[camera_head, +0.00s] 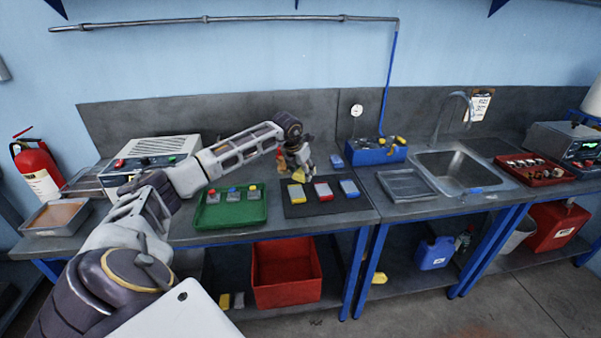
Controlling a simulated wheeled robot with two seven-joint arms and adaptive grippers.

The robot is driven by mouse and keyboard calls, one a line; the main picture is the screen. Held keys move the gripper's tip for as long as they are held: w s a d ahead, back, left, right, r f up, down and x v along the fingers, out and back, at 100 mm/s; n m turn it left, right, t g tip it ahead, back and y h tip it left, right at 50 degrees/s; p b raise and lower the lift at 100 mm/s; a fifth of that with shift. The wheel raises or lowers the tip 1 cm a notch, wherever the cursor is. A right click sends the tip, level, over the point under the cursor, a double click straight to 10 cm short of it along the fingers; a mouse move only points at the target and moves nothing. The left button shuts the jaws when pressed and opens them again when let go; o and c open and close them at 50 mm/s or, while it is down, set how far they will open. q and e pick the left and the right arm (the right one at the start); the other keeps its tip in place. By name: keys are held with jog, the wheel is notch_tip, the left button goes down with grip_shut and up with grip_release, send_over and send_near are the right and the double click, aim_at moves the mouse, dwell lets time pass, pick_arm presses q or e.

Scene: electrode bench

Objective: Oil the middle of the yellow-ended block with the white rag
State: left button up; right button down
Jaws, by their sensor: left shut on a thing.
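The yellow-ended block (297,194) lies on a dark mat (331,209) on the bench, at the left of a row with a red-ended block (323,191) and a blue-ended block (349,188). My left gripper (300,172) is above and just behind the yellow-ended block, pointing down. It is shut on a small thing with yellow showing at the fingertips. The fingers hide most of it, and I cannot tell if it is the white rag. I cannot make out the white rag elsewhere. My right gripper is not in view.
Left of the mat is a green tray (230,222) with several small knobbed pieces. A blue box (376,153) stands behind to the right, near a shallow grey tray (405,185) and a sink (458,174). A control unit (152,157) stands behind my left arm.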

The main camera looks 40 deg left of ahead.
pick_arm(q)
jog(key=shift+r+m, duration=0.1)
jog(key=shift+m, duration=0.2)
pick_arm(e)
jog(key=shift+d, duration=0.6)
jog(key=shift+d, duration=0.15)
pick_arm(q)
jog(key=shift+d, duration=0.1)
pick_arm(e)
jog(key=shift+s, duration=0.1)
